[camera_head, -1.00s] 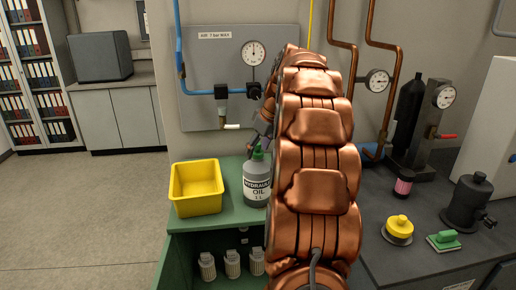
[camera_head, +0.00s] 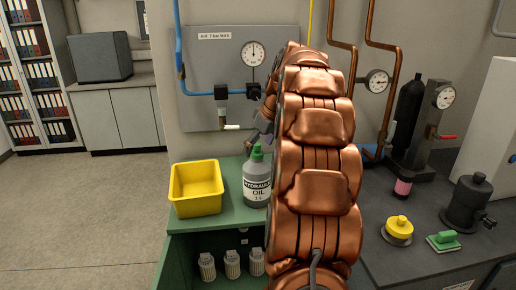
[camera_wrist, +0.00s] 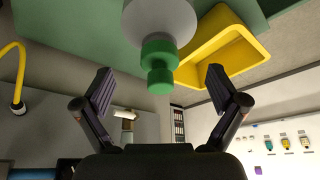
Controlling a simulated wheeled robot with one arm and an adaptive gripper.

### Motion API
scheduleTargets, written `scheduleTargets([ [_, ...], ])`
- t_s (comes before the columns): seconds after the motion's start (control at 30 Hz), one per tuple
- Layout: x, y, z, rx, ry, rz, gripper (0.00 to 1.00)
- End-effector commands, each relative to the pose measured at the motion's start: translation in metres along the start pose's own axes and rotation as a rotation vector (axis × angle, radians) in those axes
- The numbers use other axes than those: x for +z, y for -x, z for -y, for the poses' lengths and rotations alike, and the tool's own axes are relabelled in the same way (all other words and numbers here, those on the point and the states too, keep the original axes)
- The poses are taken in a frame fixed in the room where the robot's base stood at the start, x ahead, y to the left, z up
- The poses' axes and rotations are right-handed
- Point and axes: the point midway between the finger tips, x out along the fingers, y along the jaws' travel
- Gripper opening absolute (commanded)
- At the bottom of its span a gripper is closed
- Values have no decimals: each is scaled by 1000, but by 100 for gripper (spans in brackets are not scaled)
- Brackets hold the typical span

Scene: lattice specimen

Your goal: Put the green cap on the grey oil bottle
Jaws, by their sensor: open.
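The grey oil bottle (camera_head: 257,188) stands upright on the green bench top, its label reading hydraulic oil. The green cap (camera_head: 257,152) sits on top of the bottle's neck and looks straight. In the wrist view, which is turned over, the bottle (camera_wrist: 160,20) comes in from the top edge with the stepped green cap (camera_wrist: 158,65) pointing down. My gripper (camera_wrist: 160,72) is open and empty, its two dark fingers spread on either side of the cap with a clear gap to each. In the head view my arm hides most of the gripper.
A yellow bin (camera_head: 196,188) stands just left of the bottle. A wall panel (camera_head: 205,70) with a gauge and blue pipe rises behind.

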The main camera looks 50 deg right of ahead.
Motion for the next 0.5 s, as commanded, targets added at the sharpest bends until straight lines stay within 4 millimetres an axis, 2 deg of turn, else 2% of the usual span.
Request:
scheduleTargets([
  [0.5,-1,31,-1,3,-1,-3,96],
])
